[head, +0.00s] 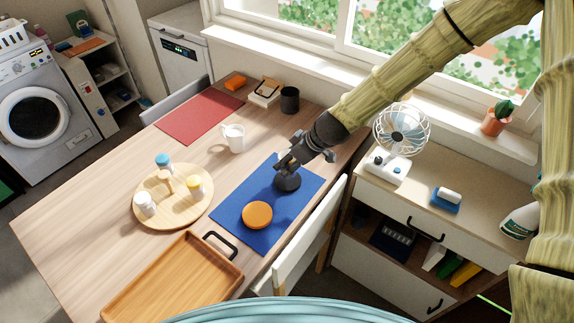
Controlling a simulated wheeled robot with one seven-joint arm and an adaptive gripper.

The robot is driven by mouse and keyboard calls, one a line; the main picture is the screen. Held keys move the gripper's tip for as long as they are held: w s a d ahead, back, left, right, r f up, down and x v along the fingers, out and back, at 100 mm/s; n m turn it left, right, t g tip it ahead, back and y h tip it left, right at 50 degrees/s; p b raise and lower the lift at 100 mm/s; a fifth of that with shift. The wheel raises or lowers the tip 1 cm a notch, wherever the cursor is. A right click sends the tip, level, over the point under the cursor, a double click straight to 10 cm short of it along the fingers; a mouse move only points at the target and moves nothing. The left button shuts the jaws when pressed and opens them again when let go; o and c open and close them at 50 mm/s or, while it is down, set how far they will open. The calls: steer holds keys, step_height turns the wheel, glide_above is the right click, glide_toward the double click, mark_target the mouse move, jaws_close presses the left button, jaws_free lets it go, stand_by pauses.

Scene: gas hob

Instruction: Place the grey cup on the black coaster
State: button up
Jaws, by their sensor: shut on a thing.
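My gripper (288,168) points down over the blue mat (232,205) and is shut on a small dark grey thing, which I take for the grey cup (288,179). The fingers cover its upper part. Its dark lower part is over the blue mat, beside an orange disc. A black coaster cannot be told apart from the dark shape under my gripper. I cannot tell whether the cup touches what is below it.
The orange disc (257,215) lies close on the mat. A white mug (233,138), a dark cylindrical container (290,99), a round wooden board (174,212) with small jars and a wooden tray (175,285) stand around. A white chair (310,238) borders the table.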

steer(key=shift+w+a, duration=0.25)
steer(key=shift+w, duration=0.1)
steer(key=shift+f+p, duration=0.65)
steer(key=shift+f, duration=1.15)
steer(key=shift+f, duration=0.1)
steer(key=o, duration=1.1)
steer(key=shift+o, duration=0.2)
steer(key=b+v, duration=0.2)
steer(key=v, duration=1)
